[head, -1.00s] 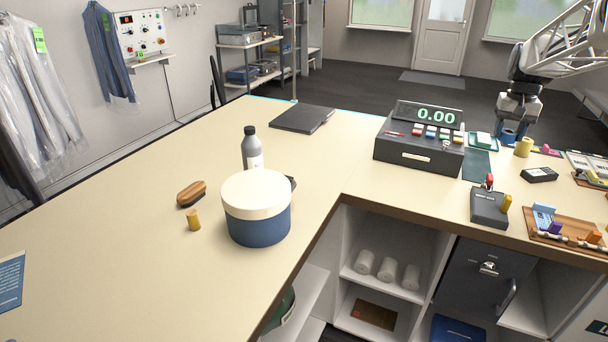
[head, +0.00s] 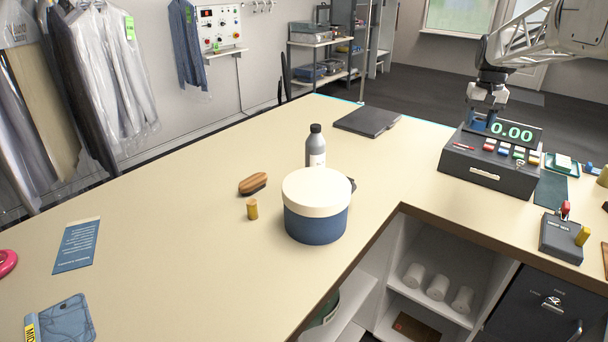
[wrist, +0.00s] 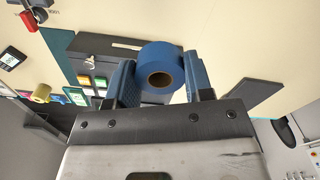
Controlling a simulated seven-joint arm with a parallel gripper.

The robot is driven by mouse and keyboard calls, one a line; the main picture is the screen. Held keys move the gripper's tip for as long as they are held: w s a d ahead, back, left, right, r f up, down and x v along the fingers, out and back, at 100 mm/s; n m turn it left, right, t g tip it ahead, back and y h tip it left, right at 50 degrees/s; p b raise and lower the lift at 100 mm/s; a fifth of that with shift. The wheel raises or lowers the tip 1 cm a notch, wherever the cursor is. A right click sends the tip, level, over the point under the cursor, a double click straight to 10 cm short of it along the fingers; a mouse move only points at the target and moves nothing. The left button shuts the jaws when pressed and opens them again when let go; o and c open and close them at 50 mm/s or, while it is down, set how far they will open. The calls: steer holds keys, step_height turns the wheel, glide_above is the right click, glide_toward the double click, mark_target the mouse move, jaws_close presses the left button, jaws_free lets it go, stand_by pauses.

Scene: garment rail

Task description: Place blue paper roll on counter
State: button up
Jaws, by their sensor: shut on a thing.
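In the wrist view the blue paper roll (wrist: 161,72) sits between the two fingers of my gripper (wrist: 160,85), with its open core facing the camera. The gripper is shut on it. In the head view my gripper (head: 485,124) hangs behind the cash register, which hides its lower end; a little blue shows there, roll or fingers, I cannot tell which. The cream counter (head: 190,190) spreads to the left and front of the register.
The cash register (head: 490,160) is close to my gripper. A blue tub with a cream lid (head: 316,222), a grey bottle (head: 316,148), a brush (head: 253,184), a small yellow cylinder (head: 252,210) and a dark flat slab (head: 367,121) stand on the counter. Its left middle is clear.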

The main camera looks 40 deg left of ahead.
steer(key=s+a+n, duration=0.2)
steer(key=s+a, duration=0.2)
steer(key=a, duration=1)
steer(key=s+a+n, duration=0.2)
steer(key=s+a, duration=0.1)
steer(key=a, duration=1.1)
steer(key=s+a+n, duration=0.2)
steer(key=s+a, duration=0.5)
steer(key=a, duration=0.5)
steer(key=s+a+n, duration=0.1)
steer(key=s+a, duration=0.7)
steer(key=a, duration=0.3)
step_height(320, 180, down, 15)
steer(key=shift+a+f, duration=0.2)
steer(key=shift+a, duration=0.25)
steer(key=shift+s, duration=0.1)
steer(key=shift+f, duration=3.15)
steer(key=shift+f, duration=1.85)
